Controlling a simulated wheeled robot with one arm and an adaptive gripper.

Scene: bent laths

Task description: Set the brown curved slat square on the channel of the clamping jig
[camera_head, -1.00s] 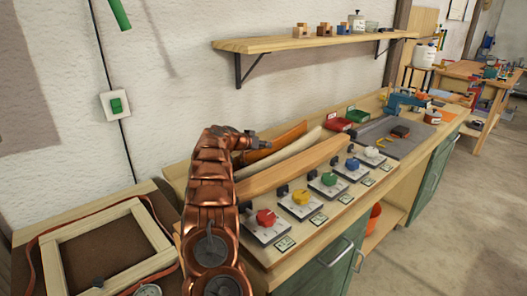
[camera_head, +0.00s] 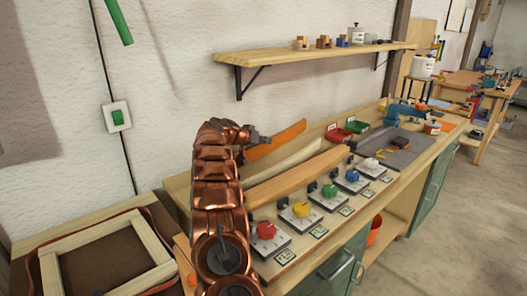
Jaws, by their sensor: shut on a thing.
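My gripper (camera_head: 257,138) is at the end of my copper-coloured arm, over the back left of the bench. It is shut on an orange-brown curved slat (camera_head: 282,138), which points up to the right. The slat's near end is partly hidden by the gripper, and its fingertips are too small to make out. A cream slat (camera_head: 286,160) and a light wood slat (camera_head: 297,179) lie in front of it. At the far end of the bench is a blue clamp-like device (camera_head: 404,111) by a grey tray (camera_head: 397,158); I cannot make out a channel.
A row of knobs on plates, from red (camera_head: 266,230) to white (camera_head: 367,164), lines the bench front. Red (camera_head: 337,133) and green (camera_head: 357,125) bins stand behind. A wall shelf (camera_head: 310,58) hangs above. A wooden frame (camera_head: 143,246) lies at left.

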